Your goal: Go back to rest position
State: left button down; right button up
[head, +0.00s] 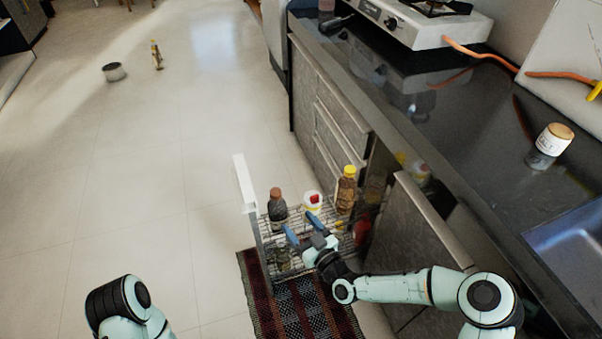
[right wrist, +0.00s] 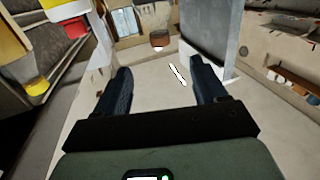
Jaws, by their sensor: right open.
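My right gripper (head: 301,227) is open and empty over the near end of a pull-out wire rack (head: 297,262). Its two blue fingers point toward the rack's row of jars and bottles. A small white jar with red on it (head: 313,199) stands just beyond the fingers. My right arm reaches in from the lower right. My left arm shows only in part at the lower left, and its gripper is out of view.
The rack also holds a dark bottle with a brown cap (head: 278,211) and a yellow-capped bottle (head: 346,190). A cabinet door (head: 420,232) stands right of the rack, below the dark counter (head: 455,135). A striped rug (head: 297,310) lies below.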

jog(key=shift+s, duration=0.1)
jog(key=s+d+f+m+g+h+p, duration=0.2)
jog(key=s+g+p, duration=0.2)
jog(key=s+p, duration=0.6)
jog(key=s+d+f+m+g+h+p, duration=0.15)
jog(key=s+g+p, duration=0.35)
jog(key=s+p, duration=0.5)
jog(key=s+d+r+m+g+h+p, duration=0.1)
jog(key=s+d+m+g+p, duration=0.2)
jog(key=s, duration=0.6)
jog(key=s+d+r+m+g+h+p, duration=0.2)
jog(key=s+d+m+g+p, duration=0.2)
jog(key=s, duration=0.5)
jog(key=shift+d+r, duration=0.2)
jog(key=shift+d, duration=0.85)
jog(key=c, duration=0.5)
pick_arm(q)
jog(key=w+d+r+m, duration=0.1)
jog(key=d+r, duration=0.2)
jog(key=r, duration=1.2)
jog(key=w+d+r+m+h, duration=0.1)
jog(key=d+r, duration=0.3)
jog(key=r, duration=1.1)
jog(key=shift+w, duration=0.15)
pick_arm(e)
jog(key=shift+m, duration=0.25)
jog(key=shift+c, duration=0.2)
